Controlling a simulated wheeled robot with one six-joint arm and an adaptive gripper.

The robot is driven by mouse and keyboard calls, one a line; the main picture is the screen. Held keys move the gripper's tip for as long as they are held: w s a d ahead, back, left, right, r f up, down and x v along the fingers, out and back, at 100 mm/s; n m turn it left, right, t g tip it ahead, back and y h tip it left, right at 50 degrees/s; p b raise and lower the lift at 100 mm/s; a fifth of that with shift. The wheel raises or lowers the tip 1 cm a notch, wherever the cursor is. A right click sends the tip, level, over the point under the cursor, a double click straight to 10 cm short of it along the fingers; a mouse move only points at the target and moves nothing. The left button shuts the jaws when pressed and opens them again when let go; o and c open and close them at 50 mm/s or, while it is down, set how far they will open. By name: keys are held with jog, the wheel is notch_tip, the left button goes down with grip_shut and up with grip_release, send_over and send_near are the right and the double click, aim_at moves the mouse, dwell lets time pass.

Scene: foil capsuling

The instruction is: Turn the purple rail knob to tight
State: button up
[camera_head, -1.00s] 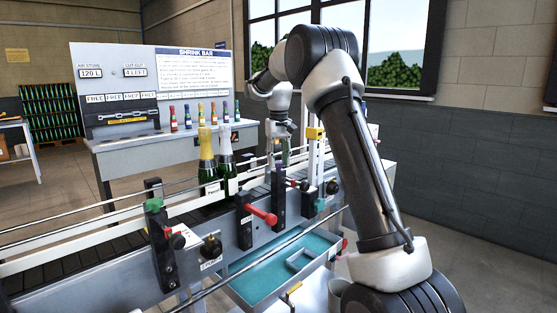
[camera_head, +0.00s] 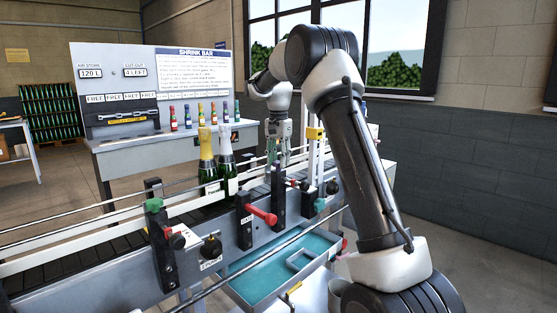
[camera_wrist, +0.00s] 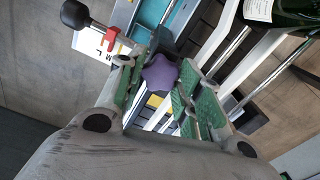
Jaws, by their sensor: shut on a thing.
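The purple star-shaped rail knob (camera_wrist: 160,73) sits between the green-padded fingers of my gripper (camera_wrist: 158,88) in the wrist view. My gripper is shut on it. In the head view my gripper (camera_head: 277,152) points down over the top of a dark post (camera_head: 279,200) on the conveyor's near side; the knob is mostly hidden there by the fingers. A white label (camera_wrist: 92,46) lies beside the knob in the wrist view, partly covered, so I cannot read its setting.
A black ball handle (camera_wrist: 75,13) and a red clip (camera_wrist: 113,43) are close to my left finger. Two foil-topped bottles (camera_head: 207,165) stand on the conveyor. Nearby posts carry a green knob (camera_head: 153,205) and a red handle (camera_head: 262,215). A teal tray (camera_head: 260,285) is below.

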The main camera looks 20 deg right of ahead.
jog(key=shift+r+m, duration=0.1)
jog(key=shift+m, duration=1)
jog(key=o, duration=1)
jog(key=shift+o, duration=0.2)
notch_tip(320, 180, up, 12)
